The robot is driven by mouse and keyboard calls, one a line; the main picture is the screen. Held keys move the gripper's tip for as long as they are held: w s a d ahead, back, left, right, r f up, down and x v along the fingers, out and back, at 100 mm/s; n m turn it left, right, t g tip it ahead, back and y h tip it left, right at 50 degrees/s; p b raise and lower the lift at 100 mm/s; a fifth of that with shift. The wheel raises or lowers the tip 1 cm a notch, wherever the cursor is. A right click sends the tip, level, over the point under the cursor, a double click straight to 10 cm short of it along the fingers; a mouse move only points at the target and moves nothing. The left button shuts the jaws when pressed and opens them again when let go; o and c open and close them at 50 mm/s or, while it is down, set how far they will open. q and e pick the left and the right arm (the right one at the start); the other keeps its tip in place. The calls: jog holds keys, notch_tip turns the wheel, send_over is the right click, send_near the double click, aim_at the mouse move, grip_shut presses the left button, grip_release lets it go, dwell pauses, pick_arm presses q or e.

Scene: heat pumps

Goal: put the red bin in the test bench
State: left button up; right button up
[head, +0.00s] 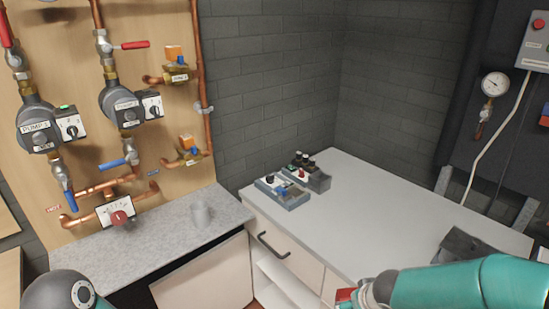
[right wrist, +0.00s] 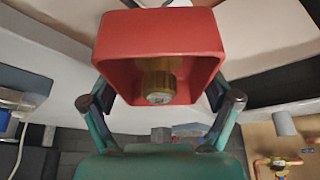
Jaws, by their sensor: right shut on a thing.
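The red bin (right wrist: 160,35) fills the upper middle of the right wrist view, its open side facing the camera. A brass cylindrical part (right wrist: 158,82) shows inside it. My right gripper (right wrist: 158,92) is shut on the bin, a finger at each side. In the head view a small piece of the red bin (head: 344,297) shows at the bottom edge, beside my teal right arm. A grey worktop (head: 165,233) lies under the pump board at left, and a white worktop (head: 400,207) at right. I cannot tell which is the test bench. My left gripper is out of view.
Two grey control boxes (head: 282,193) stand on the white worktop's back left. A dark object (head: 468,247) sits at the right. The white worktop's middle is clear. Pipes and pumps (head: 125,103) cover the wooden board.

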jog(key=shift+s+f, duration=0.45)
jog(key=shift+s, duration=0.1)
jog(key=shift+s+a+f, duration=0.25)
jog(key=shift+s+f, duration=0.3)
jog(key=shift+f, duration=0.15)
jog(key=shift+a, duration=0.15)
jog(key=shift+a+m, duration=0.1)
jog(key=shift+m, duration=0.3)
